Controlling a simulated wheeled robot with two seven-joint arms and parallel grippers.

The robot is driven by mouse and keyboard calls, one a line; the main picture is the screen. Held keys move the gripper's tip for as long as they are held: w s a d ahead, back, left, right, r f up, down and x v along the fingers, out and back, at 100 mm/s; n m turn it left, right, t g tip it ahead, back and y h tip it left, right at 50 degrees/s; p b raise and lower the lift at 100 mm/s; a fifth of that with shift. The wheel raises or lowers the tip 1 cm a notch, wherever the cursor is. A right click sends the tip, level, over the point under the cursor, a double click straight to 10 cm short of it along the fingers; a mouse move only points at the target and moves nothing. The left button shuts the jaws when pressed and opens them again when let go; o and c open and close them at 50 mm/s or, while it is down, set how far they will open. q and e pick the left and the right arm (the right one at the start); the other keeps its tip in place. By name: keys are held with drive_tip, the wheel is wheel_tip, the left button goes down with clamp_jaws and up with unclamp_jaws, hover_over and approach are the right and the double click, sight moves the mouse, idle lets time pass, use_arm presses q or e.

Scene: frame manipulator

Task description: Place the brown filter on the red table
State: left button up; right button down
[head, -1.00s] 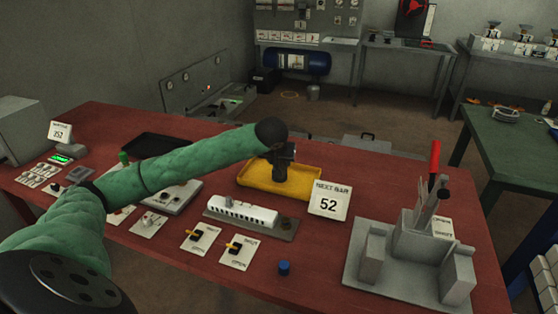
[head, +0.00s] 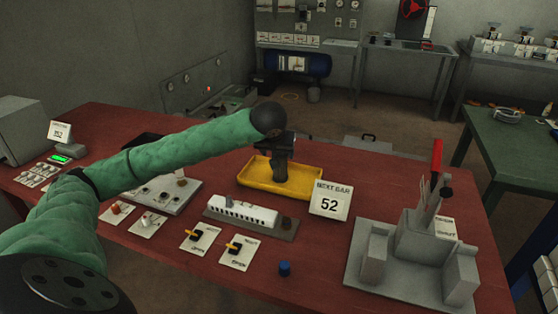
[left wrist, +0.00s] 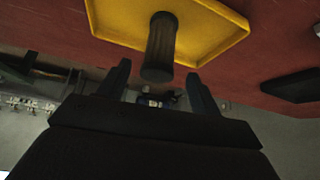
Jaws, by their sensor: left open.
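A dark brown cylinder, which I take for the brown filter (head: 280,174), stands upright in the yellow tray (head: 309,191) on the red table (head: 385,190). In the left wrist view the filter (left wrist: 161,43) rises from the tray (left wrist: 112,22), its near end close to the gap between my fingertips. My left gripper (head: 282,150) is at the filter's upper end in the head view. Its fingers (left wrist: 159,80) are spread apart in the left wrist view and do not grip the filter. My right gripper is not in view.
A grey fixture with a red handle (head: 436,155) is at the right. A blue knob (head: 285,268) sits near the front. Bare red tabletop lies right of the tray.

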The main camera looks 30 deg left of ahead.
use_arm(q)
drive_tip(key=v, duration=0.5)
drive_tip(key=shift+s+d+r+b, duration=0.1)
drive_tip(key=shift+s+r+b, duration=0.05)
drive_tip(key=shift+r+b, duration=0.2)
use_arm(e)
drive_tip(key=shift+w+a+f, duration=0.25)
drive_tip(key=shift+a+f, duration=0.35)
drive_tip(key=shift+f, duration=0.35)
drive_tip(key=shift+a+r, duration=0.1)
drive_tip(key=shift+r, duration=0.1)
use_arm(q)
drive_tip(key=shift+f, duration=0.1)
